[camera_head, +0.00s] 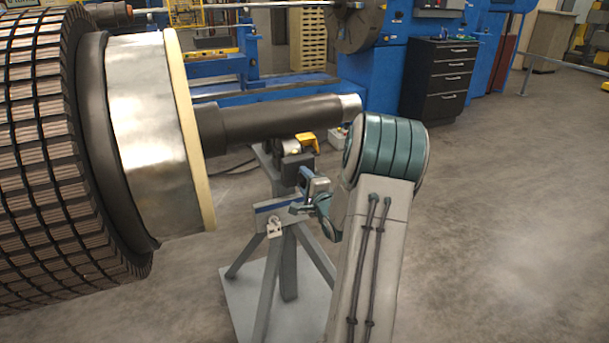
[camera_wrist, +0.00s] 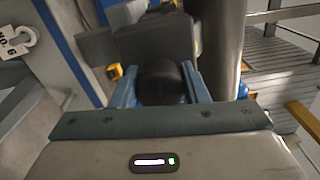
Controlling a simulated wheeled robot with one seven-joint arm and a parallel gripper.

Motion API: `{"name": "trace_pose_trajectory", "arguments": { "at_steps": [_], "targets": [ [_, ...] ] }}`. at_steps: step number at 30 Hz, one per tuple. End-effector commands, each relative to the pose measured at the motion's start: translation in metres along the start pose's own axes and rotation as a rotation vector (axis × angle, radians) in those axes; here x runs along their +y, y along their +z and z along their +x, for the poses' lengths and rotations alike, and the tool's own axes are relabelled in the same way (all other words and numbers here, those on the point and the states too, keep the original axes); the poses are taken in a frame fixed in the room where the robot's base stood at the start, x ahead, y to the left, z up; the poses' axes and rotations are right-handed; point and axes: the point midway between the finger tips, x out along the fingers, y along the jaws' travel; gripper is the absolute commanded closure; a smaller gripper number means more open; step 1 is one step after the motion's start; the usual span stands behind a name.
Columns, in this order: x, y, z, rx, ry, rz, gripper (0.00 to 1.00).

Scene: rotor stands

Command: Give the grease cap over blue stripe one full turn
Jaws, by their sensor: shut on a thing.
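The grease cap (camera_wrist: 160,80) is a dark round knob in the wrist view, between the two blue fingers of my gripper (camera_wrist: 162,88). The fingers are shut on it from both sides. In the head view my gripper (camera_head: 312,190) reaches the stand (camera_head: 290,240) under the rotor shaft, and the cap itself is hidden there. A blue stripe (camera_head: 272,206) runs along the stand's crossbar; it also shows at the left of the wrist view (camera_wrist: 57,40). Any mark on the cap is too dark to tell.
The rotor (camera_head: 150,130) with its shaft (camera_head: 280,118) lies above the stand, close over my gripper. A white tag (camera_head: 274,228) hangs on the crossbar. A yellow part (camera_head: 306,143) sits behind. The floor at the right is clear, before a black drawer cabinet (camera_head: 440,80).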

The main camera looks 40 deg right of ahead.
Motion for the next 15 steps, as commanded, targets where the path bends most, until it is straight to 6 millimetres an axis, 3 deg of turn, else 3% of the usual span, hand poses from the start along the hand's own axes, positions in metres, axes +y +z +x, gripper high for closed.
{"name": "trace_pose_trajectory", "arguments": {
  "at_steps": [15],
  "targets": [
    [-0.0046, -0.0009, -0.0010, 0.002, 0.004, 0.496, 0.82]
  ]
}}
